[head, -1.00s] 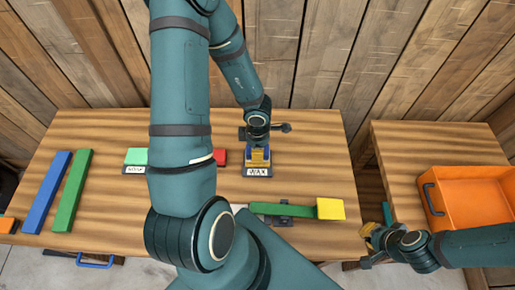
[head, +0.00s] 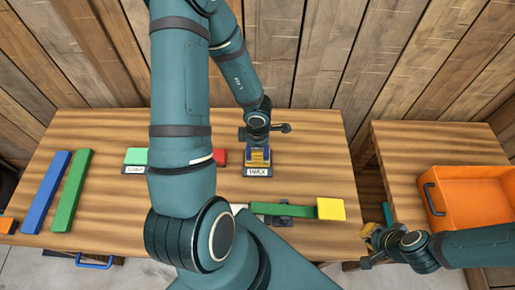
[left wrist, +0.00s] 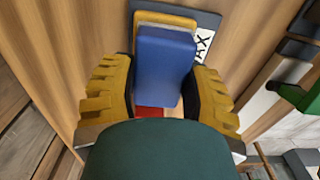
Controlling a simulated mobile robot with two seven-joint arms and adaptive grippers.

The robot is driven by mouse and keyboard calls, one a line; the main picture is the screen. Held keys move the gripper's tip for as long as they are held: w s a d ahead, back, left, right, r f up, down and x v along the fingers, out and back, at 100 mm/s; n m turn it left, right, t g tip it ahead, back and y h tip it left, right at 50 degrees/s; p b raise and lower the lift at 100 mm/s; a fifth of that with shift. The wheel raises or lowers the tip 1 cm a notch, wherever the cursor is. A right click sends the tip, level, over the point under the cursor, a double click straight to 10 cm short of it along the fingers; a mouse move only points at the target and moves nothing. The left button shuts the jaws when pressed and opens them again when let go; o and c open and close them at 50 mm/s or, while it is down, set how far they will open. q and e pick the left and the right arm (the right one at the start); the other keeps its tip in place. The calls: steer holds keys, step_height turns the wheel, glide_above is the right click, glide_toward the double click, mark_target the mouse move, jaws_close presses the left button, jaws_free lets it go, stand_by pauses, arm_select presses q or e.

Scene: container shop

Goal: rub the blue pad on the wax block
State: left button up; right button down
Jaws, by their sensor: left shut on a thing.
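The blue pad (left wrist: 165,65) is between the yellow-padded fingers of my left gripper (left wrist: 158,100), which is shut on it. A yellowish block, the wax block (left wrist: 165,19), shows just beyond the pad's far end, on a dark base with a WAX label (left wrist: 204,43). The pad overlaps the block in this view; I cannot tell whether they touch. In the head view my left gripper (head: 257,148) is over the wax station (head: 258,172), hiding most of the block. My right gripper (head: 371,245) is off the table's right front corner; its opening is unclear.
A green bar with a yellow end (head: 331,208) lies at the table's front right. Blue (head: 46,192) and green (head: 71,190) bars lie at the left. Green (head: 136,156) and red (head: 220,156) blocks sit left of the wax. An orange bin (head: 475,192) stands on the right table.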

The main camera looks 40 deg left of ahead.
arm_select(q)
steer(key=shift+f, duration=0.4)
arm_select(e)
steer(key=shift+f, duration=0.3)
arm_select(q)
steer(key=shift+f, duration=0.1)
arm_select(e)
steer(key=shift+r, duration=0.2)
stand_by(1.2)
